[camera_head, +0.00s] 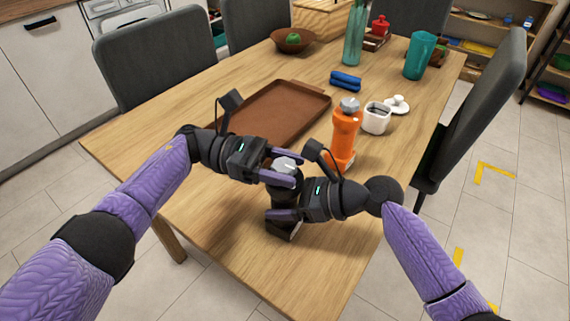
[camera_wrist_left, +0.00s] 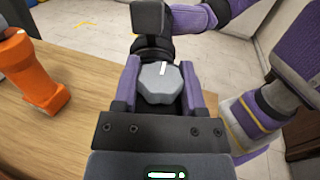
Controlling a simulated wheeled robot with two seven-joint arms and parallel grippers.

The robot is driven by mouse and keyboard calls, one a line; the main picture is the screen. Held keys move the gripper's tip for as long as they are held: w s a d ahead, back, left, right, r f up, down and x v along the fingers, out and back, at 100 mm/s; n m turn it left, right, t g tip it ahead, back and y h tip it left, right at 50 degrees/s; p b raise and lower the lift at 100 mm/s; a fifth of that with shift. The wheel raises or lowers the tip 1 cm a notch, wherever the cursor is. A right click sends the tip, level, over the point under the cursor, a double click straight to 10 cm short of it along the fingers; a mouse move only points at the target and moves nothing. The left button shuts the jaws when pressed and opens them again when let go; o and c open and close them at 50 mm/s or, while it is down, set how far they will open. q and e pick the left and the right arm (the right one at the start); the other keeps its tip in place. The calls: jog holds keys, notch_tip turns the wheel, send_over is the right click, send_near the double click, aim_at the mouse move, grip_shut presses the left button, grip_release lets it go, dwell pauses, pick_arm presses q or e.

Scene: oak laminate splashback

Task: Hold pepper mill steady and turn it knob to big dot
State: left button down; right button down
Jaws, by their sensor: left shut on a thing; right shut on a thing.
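A black pepper mill (camera_head: 286,229) stands upright near the table's front edge, with a grey faceted knob (camera_head: 285,163) on top. My left gripper (camera_head: 279,172) is shut on the knob at the top. In the left wrist view the knob (camera_wrist_left: 158,84) sits between the two purple fingers, and its white line points toward the top of the picture. My right gripper (camera_head: 281,204) is shut on the mill's body from the right, below the left gripper. The grippers hide much of the body. I cannot make out any dot markings.
An orange mill (camera_head: 344,137) with a grey knob stands close behind to the right. Beside it are a white jar (camera_head: 376,118) and its lid (camera_head: 397,105). A brown tray (camera_head: 280,112) lies behind my left gripper. The table's front right is clear.

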aim_at(284, 165)
dwell(0.4)
pick_arm(q)
jog(key=shift+c, duration=0.7)
grip_release()
notch_tip(284, 165, up, 10)
jog(key=s+a+f+n+t, duration=0.5)
jog(key=a+f+n+t, duration=0.5)
jog(key=t, duration=0.3)
jog(key=shift+m+y, duration=0.3)
jog(key=shift+m, duration=0.3)
jog(key=x, duration=1.1)
jog(key=shift+w, duration=0.3)
